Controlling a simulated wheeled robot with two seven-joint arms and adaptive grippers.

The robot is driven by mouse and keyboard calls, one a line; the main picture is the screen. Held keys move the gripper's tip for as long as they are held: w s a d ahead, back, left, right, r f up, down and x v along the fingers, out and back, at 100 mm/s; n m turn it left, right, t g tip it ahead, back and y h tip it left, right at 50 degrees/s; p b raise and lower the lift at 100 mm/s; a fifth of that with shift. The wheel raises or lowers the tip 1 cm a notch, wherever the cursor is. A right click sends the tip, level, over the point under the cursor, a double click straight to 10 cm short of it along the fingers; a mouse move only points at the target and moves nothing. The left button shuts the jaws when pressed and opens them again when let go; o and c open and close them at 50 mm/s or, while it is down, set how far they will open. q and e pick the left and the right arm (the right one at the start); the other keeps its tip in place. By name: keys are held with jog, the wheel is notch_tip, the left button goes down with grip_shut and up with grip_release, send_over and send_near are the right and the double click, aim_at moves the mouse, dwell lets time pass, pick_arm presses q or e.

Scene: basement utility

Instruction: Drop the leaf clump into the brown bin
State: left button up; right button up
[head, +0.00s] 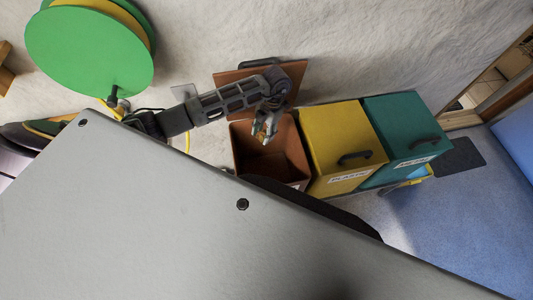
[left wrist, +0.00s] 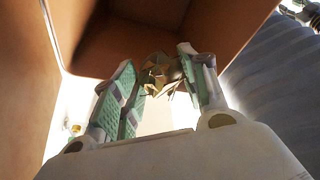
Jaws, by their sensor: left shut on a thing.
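The brown bin (head: 241,143) stands open at the left end of a row of bins, with its brown lid (head: 293,72) tipped up behind it. My left gripper (head: 263,137) reaches in from the left and hangs over the bin's opening. In the left wrist view my left gripper (left wrist: 157,85) is shut on the leaf clump (left wrist: 156,73), a small bunch of dry brown and tan leaves held between the fingertips. The bin's brown walls (left wrist: 140,52) fill the view beyond the leaves. My right gripper is not in view.
A yellow bin (head: 341,140) and a teal bin (head: 400,128), both closed, stand right of the brown one. A green hose reel (head: 85,55) is at upper left. The pale wall is behind.

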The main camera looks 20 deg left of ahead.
pick_arm(q)
jog(key=shift+f+b, duration=1.35)
jog(key=shift+f, duration=0.8)
jog(key=o, duration=1)
jog(key=v, duration=1.2)
